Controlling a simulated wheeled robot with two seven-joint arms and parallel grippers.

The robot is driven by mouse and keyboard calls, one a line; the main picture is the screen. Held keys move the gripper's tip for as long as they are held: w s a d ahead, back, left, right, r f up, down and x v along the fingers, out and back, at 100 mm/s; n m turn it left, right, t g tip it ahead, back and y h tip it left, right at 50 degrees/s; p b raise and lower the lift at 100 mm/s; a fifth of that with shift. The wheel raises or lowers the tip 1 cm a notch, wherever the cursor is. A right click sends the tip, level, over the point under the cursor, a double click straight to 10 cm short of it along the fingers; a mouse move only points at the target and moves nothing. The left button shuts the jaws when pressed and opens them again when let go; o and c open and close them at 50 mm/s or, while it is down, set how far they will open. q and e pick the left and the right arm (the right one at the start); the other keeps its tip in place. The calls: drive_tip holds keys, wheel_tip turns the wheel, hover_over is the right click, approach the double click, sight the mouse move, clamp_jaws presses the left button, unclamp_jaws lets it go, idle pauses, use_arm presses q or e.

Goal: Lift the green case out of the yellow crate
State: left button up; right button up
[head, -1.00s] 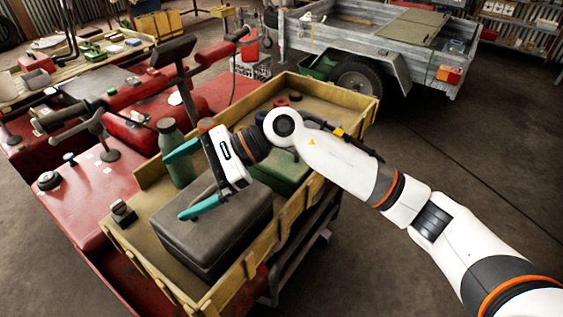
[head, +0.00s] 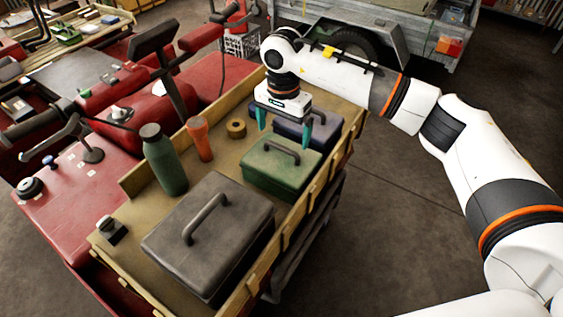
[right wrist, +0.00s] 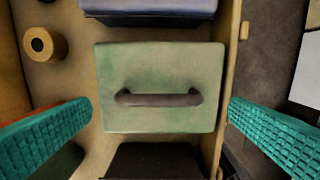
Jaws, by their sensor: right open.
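The green case (head: 279,170) sits in the yellow crate (head: 296,231), between a dark grey case and a dark blue case. Its dark handle (head: 282,150) stands up from the lid. In the right wrist view the green case (right wrist: 158,75) lies ahead, its handle (right wrist: 158,98) running across the picture between the fingers. My right gripper (head: 286,128) is open and empty, pointing down above the green case, apart from the handle. Its teal fingertips (right wrist: 160,120) show at both sides of the wrist view. My left gripper is not in view.
The dark grey case (head: 208,237) fills the near part of the crate. A green bottle (head: 164,160), an orange torch-like object (head: 199,139) and a tan tape roll (head: 236,128) stand along its left side. The dark blue case (head: 312,130) is behind the green one.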

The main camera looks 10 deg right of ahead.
sight(282, 147)
drive_tip(key=f+p, duration=0.1)
drive_tip(key=f, duration=0.1)
drive_tip(key=f+p, duration=0.1)
drive_tip(key=f, duration=0.1)
drive_tip(key=shift+s+a+p, duration=0.2)
drive_tip(key=shift+p, duration=0.15)
drive_tip(key=shift+f, duration=0.65)
drive_tip(key=shift+w, duration=0.1)
drive_tip(key=c, duration=1.4)
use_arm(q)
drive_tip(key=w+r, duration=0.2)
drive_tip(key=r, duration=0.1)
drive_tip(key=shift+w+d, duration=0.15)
use_arm(e)
drive_tip(key=shift+c, duration=0.9)
